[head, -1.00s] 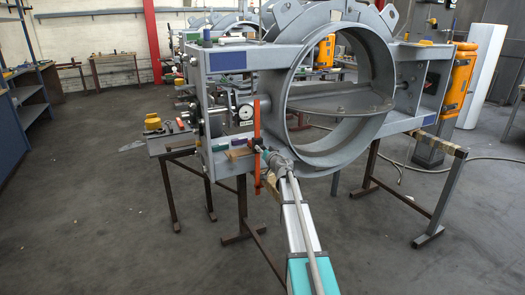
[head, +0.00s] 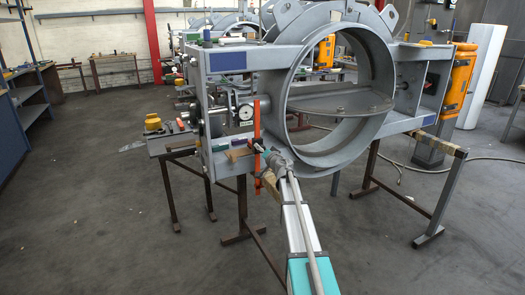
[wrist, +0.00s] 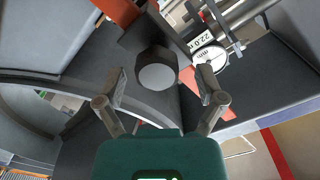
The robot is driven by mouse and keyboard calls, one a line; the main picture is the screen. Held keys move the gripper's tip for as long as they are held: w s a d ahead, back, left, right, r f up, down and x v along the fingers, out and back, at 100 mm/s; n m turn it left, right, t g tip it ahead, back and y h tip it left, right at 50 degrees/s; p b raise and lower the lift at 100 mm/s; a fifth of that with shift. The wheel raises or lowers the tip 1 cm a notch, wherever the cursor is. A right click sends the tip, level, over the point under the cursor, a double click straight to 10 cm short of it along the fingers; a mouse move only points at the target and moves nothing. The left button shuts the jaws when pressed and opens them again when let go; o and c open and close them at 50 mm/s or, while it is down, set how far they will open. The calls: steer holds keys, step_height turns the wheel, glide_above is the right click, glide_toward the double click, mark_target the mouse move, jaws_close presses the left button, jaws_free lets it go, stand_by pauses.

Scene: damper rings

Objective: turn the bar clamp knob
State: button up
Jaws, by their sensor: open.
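The bar clamp (head: 257,140) is an orange upright bar at the left front of the grey damper ring frame. Its knob (wrist: 155,70) is a dark round cylinder with a lighter grey end face, seen end-on in the wrist view. My gripper (wrist: 162,80) is open, with one finger to the left and one to the right of the knob. Gaps show between the knob and both fingers. In the head view my gripper (head: 271,163) is at the lower part of the clamp, and the knob is hard to make out there.
The large grey ring (head: 290,110) stands close to the right of the clamp. A round dial gauge (head: 245,112) sits behind the clamp and also shows in the wrist view (wrist: 214,59). A side table (head: 172,143) with tools stands at left. The floor in front is clear.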

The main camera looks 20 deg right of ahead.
steer(key=shift+s, duration=0.2)
steer(key=shift+s, duration=0.7)
steer(key=shift+s, duration=0.2)
steer(key=shift+s+d, duration=0.1)
steer(key=shift+s, duration=2.8)
